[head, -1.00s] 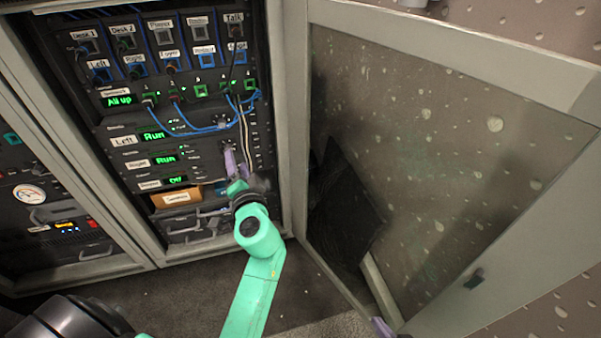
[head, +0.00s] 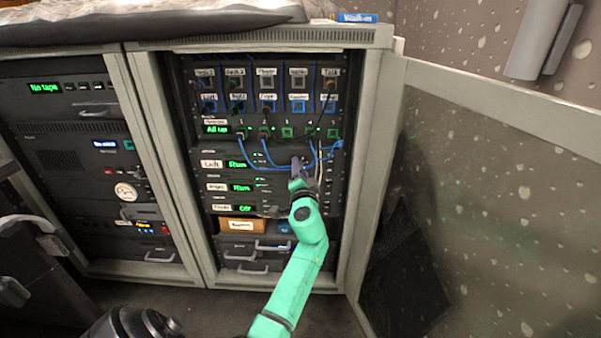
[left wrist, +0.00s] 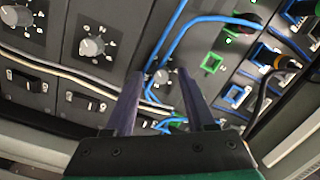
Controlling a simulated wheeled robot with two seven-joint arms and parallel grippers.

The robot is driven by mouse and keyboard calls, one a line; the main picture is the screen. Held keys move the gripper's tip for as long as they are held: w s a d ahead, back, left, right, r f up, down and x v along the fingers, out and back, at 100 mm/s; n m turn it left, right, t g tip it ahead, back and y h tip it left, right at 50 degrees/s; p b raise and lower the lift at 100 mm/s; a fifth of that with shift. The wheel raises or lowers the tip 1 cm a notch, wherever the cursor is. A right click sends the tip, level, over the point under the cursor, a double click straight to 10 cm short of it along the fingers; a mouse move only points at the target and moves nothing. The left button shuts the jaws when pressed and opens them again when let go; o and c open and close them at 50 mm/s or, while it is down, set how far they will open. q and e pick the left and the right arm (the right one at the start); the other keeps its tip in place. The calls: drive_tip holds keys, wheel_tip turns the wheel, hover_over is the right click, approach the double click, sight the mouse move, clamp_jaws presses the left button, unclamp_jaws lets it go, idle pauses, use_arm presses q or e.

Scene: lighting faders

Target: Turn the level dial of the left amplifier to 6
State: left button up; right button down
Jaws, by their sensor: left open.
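The left amplifier (head: 211,164) is the top one of three in the open rack, labelled "Left" with a green "Run" display. My left gripper (head: 298,170) is in front of its right part and hides the dial there. In the left wrist view its two dark fingers are open, and the level dial (left wrist: 161,76) shows between and just beyond their tips. I cannot tell whether they touch it. Blue cables pass close by the dial. Its pointer is too small to read. My right gripper is not in view.
Blue and white cables (head: 268,168) hang across the amplifier fronts. Two more dials (left wrist: 92,46) sit farther left in the wrist view. The open rack door (head: 470,210) stands to the right.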

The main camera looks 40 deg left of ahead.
use_arm(q)
clamp_jaws()
